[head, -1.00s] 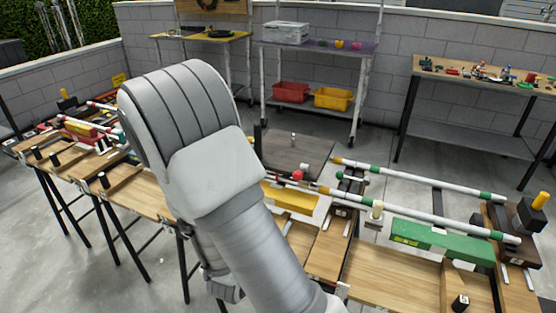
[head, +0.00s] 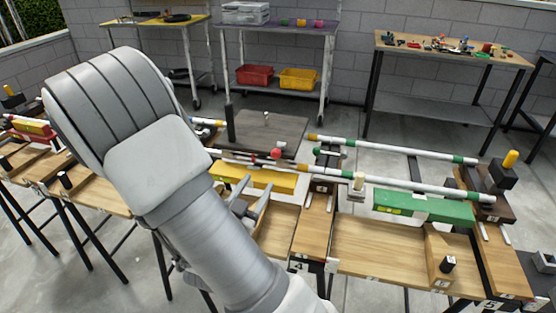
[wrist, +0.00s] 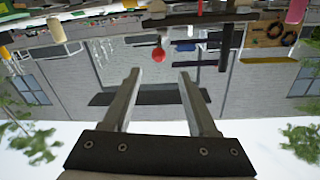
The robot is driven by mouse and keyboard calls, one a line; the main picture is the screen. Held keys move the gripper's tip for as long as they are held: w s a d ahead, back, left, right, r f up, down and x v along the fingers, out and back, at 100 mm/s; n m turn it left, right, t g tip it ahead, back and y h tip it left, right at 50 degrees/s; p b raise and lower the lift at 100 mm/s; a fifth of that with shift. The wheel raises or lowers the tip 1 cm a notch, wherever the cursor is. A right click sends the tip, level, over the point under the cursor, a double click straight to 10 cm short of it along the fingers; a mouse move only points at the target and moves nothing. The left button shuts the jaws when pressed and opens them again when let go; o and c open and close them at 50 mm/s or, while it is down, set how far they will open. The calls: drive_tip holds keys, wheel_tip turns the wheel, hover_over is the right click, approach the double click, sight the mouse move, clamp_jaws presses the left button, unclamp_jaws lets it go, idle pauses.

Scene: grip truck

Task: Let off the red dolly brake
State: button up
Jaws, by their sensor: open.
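A round red knob (head: 276,153) shows at the front edge of a dark flat platform (head: 262,128), behind the yellow beam. I take it for the red brake's handle; its lever is too small to make out. The red knob also shows in the wrist view (wrist: 158,54), just beyond the fingertips and roughly between them. My gripper (head: 257,184) is in front of the yellow beam, below and left of the knob. In the wrist view my gripper (wrist: 160,74) is open, with nothing between its fingers, apart from the knob.
A yellow beam (head: 262,177) and white poles (head: 400,186) lie across the wooden benches (head: 385,250). A green beam (head: 425,206) and a green knob (head: 344,152) are to the right. A black post (head: 229,123) stands by the platform's left side.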

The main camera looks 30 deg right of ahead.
sight(278, 151)
drive_tip(key=b+x, duration=0.7)
drive_tip(key=x, duration=0.8)
drive_tip(key=shift+d, duration=0.2)
clamp_jaws()
idle(1.0)
